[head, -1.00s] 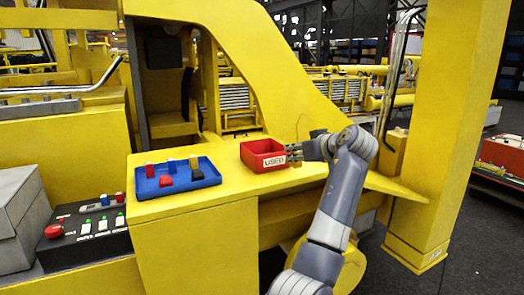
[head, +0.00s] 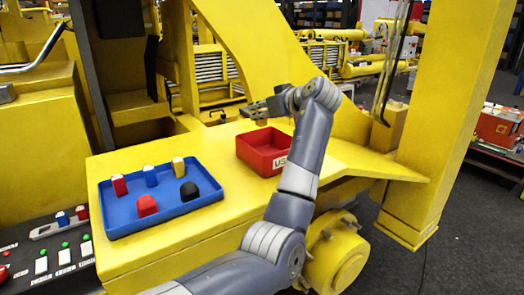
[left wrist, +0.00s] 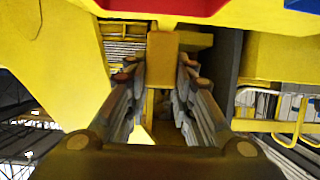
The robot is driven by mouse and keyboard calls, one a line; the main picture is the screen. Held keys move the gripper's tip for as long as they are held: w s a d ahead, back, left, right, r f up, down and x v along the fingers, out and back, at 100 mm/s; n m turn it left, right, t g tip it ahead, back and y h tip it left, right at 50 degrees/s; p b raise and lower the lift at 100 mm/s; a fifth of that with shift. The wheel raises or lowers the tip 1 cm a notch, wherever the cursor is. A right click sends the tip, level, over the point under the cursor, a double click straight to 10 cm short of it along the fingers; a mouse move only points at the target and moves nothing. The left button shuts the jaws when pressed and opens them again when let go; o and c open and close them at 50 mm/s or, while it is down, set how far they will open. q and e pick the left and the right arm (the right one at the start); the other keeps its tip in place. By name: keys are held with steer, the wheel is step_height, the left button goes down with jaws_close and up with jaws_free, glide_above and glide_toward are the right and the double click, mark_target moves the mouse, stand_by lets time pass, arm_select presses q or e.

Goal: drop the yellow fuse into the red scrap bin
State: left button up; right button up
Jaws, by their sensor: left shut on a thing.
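The yellow fuse (left wrist: 163,44) is between the fingers of my left gripper (head: 256,111), seen in the left wrist view; in the head view it is a small yellow-brown bit under the fingers (head: 262,121). The gripper is shut on it. The red scrap bin (head: 258,164) stands open on the yellow ledge. In the head view the gripper appears just beyond the bin's back edge, raised; my arm hides the bin's right side. The bin's red also shows at the top of the left wrist view (left wrist: 165,5). My right gripper is out of view.
A blue tray (head: 154,217) left of the bin holds red, blue and yellow-bodied fuses, a red piece and a black piece. A dark control box (head: 50,262) is at lower left. A yellow post (head: 440,120) rises at right. Yellow ledge lies bare between tray and bin.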

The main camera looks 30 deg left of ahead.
mark_target(265, 121)
arm_select(q)
steer(key=f, duration=0.1)
steer(key=d+f, duration=0.1)
steer(key=shift+s+d+f, duration=0.2)
steer(key=shift+d+f, duration=0.1)
steer(key=shift+f, duration=0.1)
steer(key=shift+w+a+f, duration=0.1)
steer(key=shift+a+f, duration=0.15)
steer(key=shift+f, duration=0.25)
steer(key=shift+w+a+f, duration=0.1)
steer(key=shift+a+f, duration=0.15)
steer(key=shift+f, duration=0.2)
steer(key=shift+a+f, duration=0.2)
steer(key=shift+f, duration=0.1)
steer(key=shift+d, duration=0.1)
steer(key=shift+s+d+r, duration=0.1)
steer(key=shift+d, duration=0.1)
steer(key=o, duration=0.9)
steer(key=shift+o, duration=0.8)
steer(key=shift+a, duration=0.1)
steer(key=shift+d, duration=0.2)
steer(key=v, duration=1.1)
steer(key=shift+s+d, duration=0.15)
steer(key=shift+d, duration=0.05)
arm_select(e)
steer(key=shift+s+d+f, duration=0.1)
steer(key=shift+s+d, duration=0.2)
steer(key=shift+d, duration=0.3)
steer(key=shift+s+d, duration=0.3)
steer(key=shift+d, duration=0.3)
